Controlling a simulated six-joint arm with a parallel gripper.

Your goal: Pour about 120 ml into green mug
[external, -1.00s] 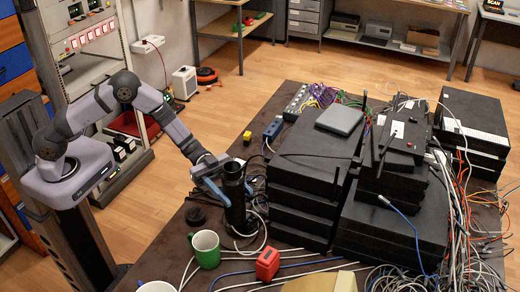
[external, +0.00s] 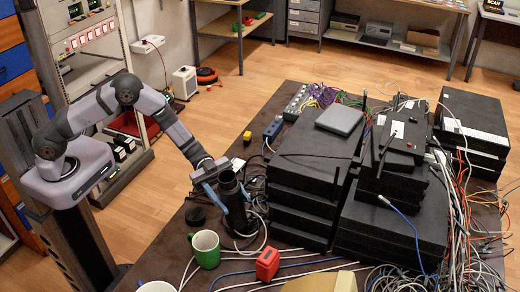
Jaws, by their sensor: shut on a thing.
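The green mug (external: 206,255) stands upright on the dark table near its front left edge, with a pale inside. I cannot see whether it holds any liquid. A tall dark cylindrical bottle (external: 236,212) is behind and to the right of the mug, leaning slightly with its top to the left. My gripper (external: 229,186) is shut on the upper part of the bottle, with its blue fingers on either side. The bottle's base is close to the table; I cannot tell whether it touches.
A red box (external: 267,264) and loose cables lie right of the mug. A pale cup (external: 157,287) is cut off at the bottom edge. A dark round disc (external: 195,216) lies left of the bottle. Stacked black network boxes (external: 302,190) fill the table to the right.

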